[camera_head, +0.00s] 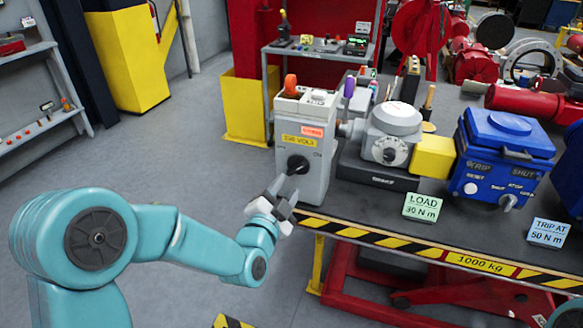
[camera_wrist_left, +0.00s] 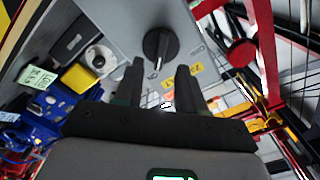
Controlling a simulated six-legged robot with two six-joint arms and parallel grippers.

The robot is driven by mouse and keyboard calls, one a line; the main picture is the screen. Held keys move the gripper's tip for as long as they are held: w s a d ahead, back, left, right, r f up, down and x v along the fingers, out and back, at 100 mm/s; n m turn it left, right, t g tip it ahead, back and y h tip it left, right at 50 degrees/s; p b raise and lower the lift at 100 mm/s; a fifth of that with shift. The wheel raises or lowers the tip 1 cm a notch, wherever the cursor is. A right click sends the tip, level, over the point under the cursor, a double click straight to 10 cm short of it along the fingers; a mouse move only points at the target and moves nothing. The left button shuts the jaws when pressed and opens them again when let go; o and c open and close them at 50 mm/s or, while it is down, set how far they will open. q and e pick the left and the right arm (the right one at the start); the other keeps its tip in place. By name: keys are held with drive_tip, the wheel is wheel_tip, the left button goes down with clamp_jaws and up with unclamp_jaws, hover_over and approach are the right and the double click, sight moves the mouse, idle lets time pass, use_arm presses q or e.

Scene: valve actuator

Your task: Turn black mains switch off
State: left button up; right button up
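The black mains switch (camera_head: 298,164) is a round rotary knob on the front of a grey box (camera_head: 312,183) at the left end of the workbench. My left gripper (camera_head: 277,195) is just in front of and below the knob in the head view. In the left wrist view the knob (camera_wrist_left: 160,46) lies beyond the two dark fingertips (camera_wrist_left: 158,72), which are spread apart with nothing between them. The fingers appear apart from the knob. A pale line marks the knob's face. My right gripper does not show in either view.
A yellow block (camera_head: 433,157), a blue actuator box (camera_head: 502,158), a LOAD card (camera_head: 422,207) and a TRIP AT card (camera_head: 548,232) are on the bench. The striped bench edge (camera_head: 400,243) runs below. Grey floor (camera_head: 185,165) is free to the left.

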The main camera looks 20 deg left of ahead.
sight(295, 171)
use_arm(q)
drive_tip(key=w+p, duration=0.1)
drive_tip(key=w, duration=0.4)
drive_tip(key=shift+w, duration=0.35)
clamp_jaws()
